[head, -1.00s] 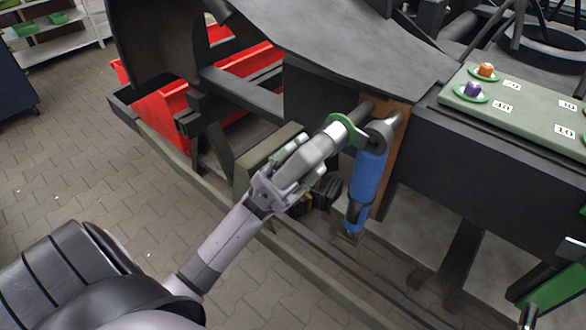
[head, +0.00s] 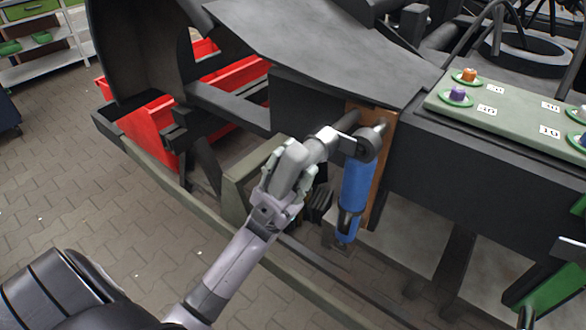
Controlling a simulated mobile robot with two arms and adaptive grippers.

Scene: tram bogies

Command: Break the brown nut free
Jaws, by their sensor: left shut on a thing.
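My left gripper (head: 287,178) is shut around a grey cylindrical tool (head: 318,148). The tool's far end is close to the top eye of a blue damper (head: 355,188); I cannot tell whether it touches. The damper hangs upright in front of a brown plate (head: 385,165), with a grey round boss (head: 373,138) at its top. I cannot make out a brown nut; the tool and boss may hide it.
An orange nut (head: 469,74) and a purple nut (head: 458,94) sit on green discs on a grey-green numbered panel (head: 500,109) at right. Red bins (head: 151,129) stand behind the dark frame. A beam (head: 175,182) runs below my arm. Paved floor is clear at left.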

